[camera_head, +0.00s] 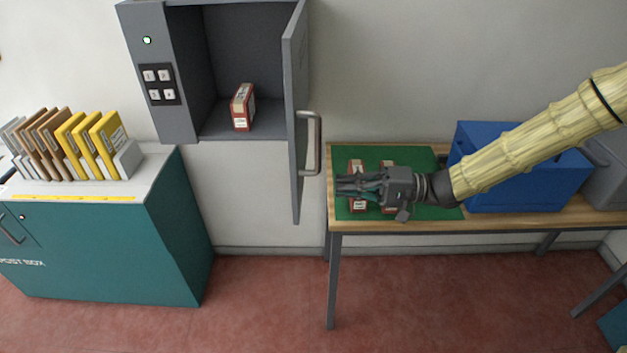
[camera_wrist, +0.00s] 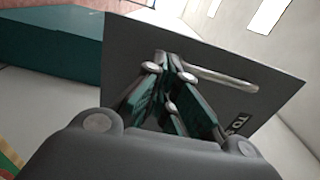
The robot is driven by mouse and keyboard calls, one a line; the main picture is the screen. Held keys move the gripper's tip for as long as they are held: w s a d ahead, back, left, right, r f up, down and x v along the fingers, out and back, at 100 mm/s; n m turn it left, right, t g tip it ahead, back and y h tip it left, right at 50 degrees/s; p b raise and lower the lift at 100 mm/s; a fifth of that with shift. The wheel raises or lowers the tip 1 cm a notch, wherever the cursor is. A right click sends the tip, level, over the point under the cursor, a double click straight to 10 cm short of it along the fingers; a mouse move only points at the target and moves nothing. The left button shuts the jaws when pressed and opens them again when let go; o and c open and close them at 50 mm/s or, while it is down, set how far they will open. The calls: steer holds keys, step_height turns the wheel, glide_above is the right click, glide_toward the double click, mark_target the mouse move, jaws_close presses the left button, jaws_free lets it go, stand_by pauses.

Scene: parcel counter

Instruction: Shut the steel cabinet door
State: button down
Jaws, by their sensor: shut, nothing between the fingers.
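The steel cabinet (camera_head: 163,75) is fixed to the wall left of centre in the head view, with a small red-and-white box (camera_head: 243,107) inside. Its grey door (camera_head: 294,100) stands open, swung outward on the right side. A bar handle (camera_head: 312,143) sits on the door's outer face. My gripper (camera_head: 340,186) is to the right of the door, fingers pointing left towards it, shut and empty. In the wrist view the door (camera_wrist: 125,45) and its handle (camera_wrist: 215,77) lie beyond the shut fingers. Whether the fingertips touch the door cannot be told.
A wooden table (camera_head: 490,222) with a green mat (camera_head: 345,207), red boxes (camera_head: 358,206) and a blue crate (camera_head: 525,195) lies under my arm. A teal post box cabinet (camera_head: 110,245) with several upright parcels (camera_head: 75,140) stands at left. The floor between them is clear.

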mark_target(299, 184)
steer(key=shift+w+a+p, duration=0.2)
steer(key=shift+a+p, duration=0.8)
steer(key=shift+a, duration=2.7)
